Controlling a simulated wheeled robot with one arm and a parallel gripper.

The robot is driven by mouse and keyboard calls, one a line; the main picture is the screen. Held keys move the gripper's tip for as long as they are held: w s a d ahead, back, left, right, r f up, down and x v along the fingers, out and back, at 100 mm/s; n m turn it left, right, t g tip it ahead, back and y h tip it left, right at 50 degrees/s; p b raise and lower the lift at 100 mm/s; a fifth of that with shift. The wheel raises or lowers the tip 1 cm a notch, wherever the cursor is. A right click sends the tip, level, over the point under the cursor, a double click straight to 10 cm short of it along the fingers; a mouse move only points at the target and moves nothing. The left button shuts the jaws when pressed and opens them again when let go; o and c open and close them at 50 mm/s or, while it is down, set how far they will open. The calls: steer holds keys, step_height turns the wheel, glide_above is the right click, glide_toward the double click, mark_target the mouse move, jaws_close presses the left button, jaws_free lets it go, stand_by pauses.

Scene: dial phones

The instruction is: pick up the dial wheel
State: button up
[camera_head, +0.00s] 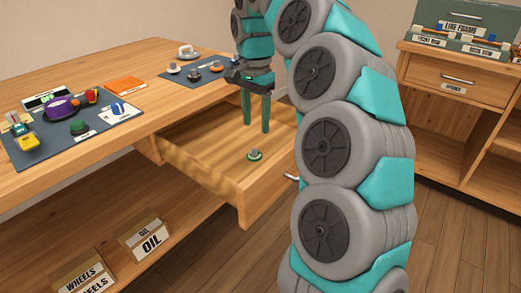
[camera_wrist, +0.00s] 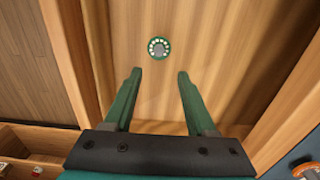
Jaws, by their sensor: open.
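The dial wheel (camera_head: 255,155) is a small green disc with a grey centre. It lies flat on the bottom of an open wooden drawer (camera_head: 200,168), towards its front. In the wrist view the dial wheel (camera_wrist: 159,48) shows a ring of pale spots around its grey middle. My gripper (camera_head: 257,128) points down over the drawer, its two green fingers apart and empty. In the wrist view the fingers of my gripper (camera_wrist: 158,75) are spread, and the dial wheel lies beyond their tips, roughly centred between them and not touched.
The drawer walls stand close on both sides. A wooden desk (camera_head: 130,62) holds a dark mat (camera_head: 75,135) with several coloured parts and a second mat (camera_head: 198,72). Boxes labelled OIL (camera_head: 145,240) and WHEELS (camera_head: 85,272) sit below. A cabinet (camera_head: 455,85) stands at the right.

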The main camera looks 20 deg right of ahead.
mark_target(254, 149)
steer(key=shift+s+a+f+p, duration=0.1)
steer(key=shift+s+a+f, duration=0.05)
steer(key=shift+f, duration=0.85)
steer(key=shift+s+a+f+p, duration=0.15)
steer(key=shift+s+f, duration=0.05)
steer(key=shift+f, duration=0.75)
steer(key=shift+s+a+f+p, duration=0.1)
steer(key=shift+s+a+f, duration=0.05)
steer(key=shift+f, duration=1.5)
steer(key=shift+c, duration=0.3)
jaws_close()
